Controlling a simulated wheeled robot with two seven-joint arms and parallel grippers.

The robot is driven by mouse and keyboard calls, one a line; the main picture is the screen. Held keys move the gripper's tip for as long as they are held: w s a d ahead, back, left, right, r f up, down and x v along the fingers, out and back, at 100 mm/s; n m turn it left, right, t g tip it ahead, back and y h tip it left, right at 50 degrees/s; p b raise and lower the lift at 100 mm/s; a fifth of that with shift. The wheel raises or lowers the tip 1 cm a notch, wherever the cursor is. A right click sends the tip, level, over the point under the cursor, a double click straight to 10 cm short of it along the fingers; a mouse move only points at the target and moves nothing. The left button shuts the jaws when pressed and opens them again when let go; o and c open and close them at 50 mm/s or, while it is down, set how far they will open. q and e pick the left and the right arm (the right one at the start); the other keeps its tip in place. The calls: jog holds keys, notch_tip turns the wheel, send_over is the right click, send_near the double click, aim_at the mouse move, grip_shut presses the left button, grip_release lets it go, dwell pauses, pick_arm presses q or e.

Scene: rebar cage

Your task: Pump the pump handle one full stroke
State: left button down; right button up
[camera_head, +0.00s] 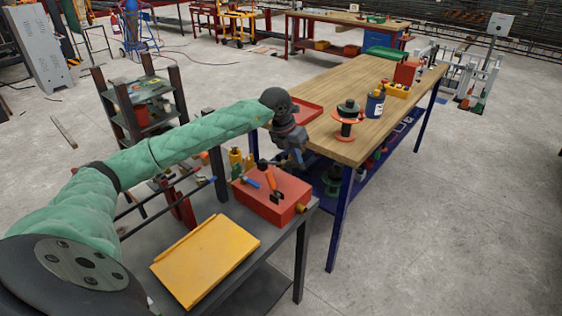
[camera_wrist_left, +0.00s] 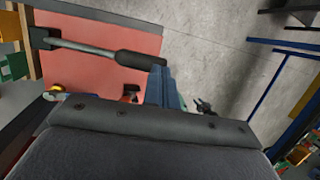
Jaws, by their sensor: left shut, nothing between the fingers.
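The pump is a red box (camera_head: 270,205) on the dark bench, with an orange lever and a small blue part on top. In the left wrist view its red top (camera_wrist_left: 100,40) fills the upper left. There the pump handle, a grey rod with a black grip (camera_wrist_left: 140,58), lies across the red top. My left gripper (camera_head: 298,162) is above the far right side of the box. Its blue-grey shut fingers (camera_wrist_left: 160,85) show right by the end of the black grip in the wrist view. The grip is not between them; I cannot tell whether they touch it. My right gripper is not in view.
A yellow panel (camera_head: 205,258) lies on the dark bench in front of the pump. A wooden workbench (camera_head: 375,95) behind holds a red tray (camera_head: 305,112), a spool (camera_head: 347,118) and a blue can (camera_head: 375,103). A dark shelf rack (camera_head: 140,108) stands at left. Open floor lies to the right.

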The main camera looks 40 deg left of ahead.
aim_at(299, 167)
pick_arm(q)
jog(key=shift+f, duration=0.1)
jog(key=shift+d+f+b, duration=0.3)
jog(key=shift+f+b, duration=0.2)
jog(key=shift+b, duration=0.1)
jog(key=shift+f, duration=0.1)
jog(key=shift+d+f+b, duration=0.2)
jog(key=shift+f+b, duration=0.4)
jog(key=shift+d+f+b, duration=0.2)
jog(key=shift+f+b, duration=0.4)
jog(key=shift+f, duration=0.2)
